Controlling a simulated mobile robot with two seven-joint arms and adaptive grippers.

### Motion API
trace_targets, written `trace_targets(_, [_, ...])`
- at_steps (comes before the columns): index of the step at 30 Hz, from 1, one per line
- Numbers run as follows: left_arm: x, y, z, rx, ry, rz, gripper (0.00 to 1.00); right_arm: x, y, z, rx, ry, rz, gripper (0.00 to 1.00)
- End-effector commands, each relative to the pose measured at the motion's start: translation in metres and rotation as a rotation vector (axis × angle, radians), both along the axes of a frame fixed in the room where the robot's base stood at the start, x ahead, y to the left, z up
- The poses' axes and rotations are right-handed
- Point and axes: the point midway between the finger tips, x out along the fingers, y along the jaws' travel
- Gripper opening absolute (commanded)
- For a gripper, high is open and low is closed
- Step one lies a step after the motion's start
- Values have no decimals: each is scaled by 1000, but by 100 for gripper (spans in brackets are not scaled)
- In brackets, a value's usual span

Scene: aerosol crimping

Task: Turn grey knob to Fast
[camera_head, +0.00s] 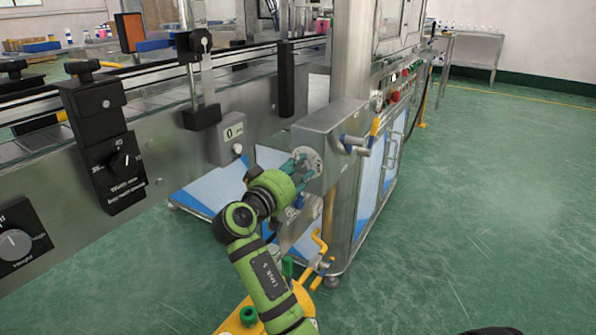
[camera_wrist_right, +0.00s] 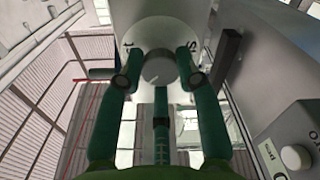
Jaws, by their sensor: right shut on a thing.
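The grey knob (camera_wrist_right: 158,68) sits in the middle of a round white dial plate (camera_wrist_right: 150,40) in the right wrist view. A letter "t" shows at the plate's left and an "S" at its right; the rest of the lettering is hidden. A thin light mark shows on the knob's face. My right gripper (camera_wrist_right: 158,66) has its green fingers on both sides of the knob and is shut on it. In the head view my right gripper (camera_head: 300,168) is at the plate (camera_head: 311,158) on the steel box, its fingers covering the knob. My left gripper is out of view.
A small grey display box (camera_head: 232,138) with its own knob is left of the dial. Black control boxes (camera_head: 105,140) line the conveyor's side. Green floor (camera_head: 480,200) is clear to the right.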

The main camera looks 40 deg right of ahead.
Motion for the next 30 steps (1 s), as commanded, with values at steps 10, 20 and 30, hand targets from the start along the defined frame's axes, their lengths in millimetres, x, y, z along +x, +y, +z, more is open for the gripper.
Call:
trace_targets(10, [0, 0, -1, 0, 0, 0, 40, -2, -1, -7, 13, 11, -7, 58])
trace_targets(20, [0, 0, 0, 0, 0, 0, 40, -1, 3, -3, 7, 5, -4, 58])
trace_targets(30, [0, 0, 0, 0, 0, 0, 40, -18, 61, -4, 11, 6, -1, 58])
